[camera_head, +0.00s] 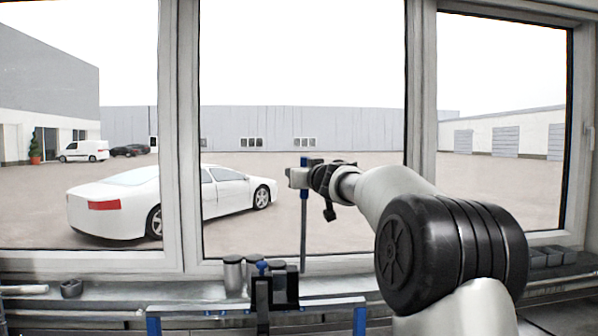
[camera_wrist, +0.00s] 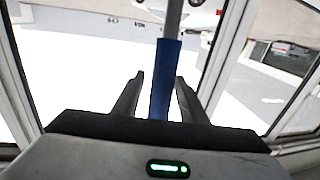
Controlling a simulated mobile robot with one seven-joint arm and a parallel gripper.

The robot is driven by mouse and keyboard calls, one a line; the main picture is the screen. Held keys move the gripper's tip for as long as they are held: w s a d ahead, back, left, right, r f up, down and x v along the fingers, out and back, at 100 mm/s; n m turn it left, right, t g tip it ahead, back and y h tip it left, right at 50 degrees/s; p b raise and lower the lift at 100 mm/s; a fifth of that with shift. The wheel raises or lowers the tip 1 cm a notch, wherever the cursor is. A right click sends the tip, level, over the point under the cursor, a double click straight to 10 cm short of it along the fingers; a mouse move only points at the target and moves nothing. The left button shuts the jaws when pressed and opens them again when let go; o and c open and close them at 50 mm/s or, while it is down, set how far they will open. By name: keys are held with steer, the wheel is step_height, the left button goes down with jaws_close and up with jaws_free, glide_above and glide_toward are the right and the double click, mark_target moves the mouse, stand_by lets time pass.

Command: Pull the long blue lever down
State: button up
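The long lever has a blue grip (camera_head: 304,192) on a thin grey rod and stands upright in front of the middle window. My gripper (camera_head: 297,178) is at the upper part of the lever, reaching in from the right. In the wrist view the blue grip (camera_wrist: 166,75) runs between the two dark fingers of my gripper (camera_wrist: 160,78). The fingers are apart, with a gap showing on each side of the grip, so it is not clamped. The gripper hides part of the grip in the head view.
A bench with a blue-edged frame (camera_head: 230,308) lies below the window. Grey cylinders (camera_head: 234,275) and a black block (camera_head: 286,289) stand left of the lever's foot. A small dark cup (camera_head: 71,288) is farther left. Window posts (camera_head: 183,130) flank the lever.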

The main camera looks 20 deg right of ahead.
steer(key=shift+w, duration=0.1)
jaws_close()
stand_by(1.4)
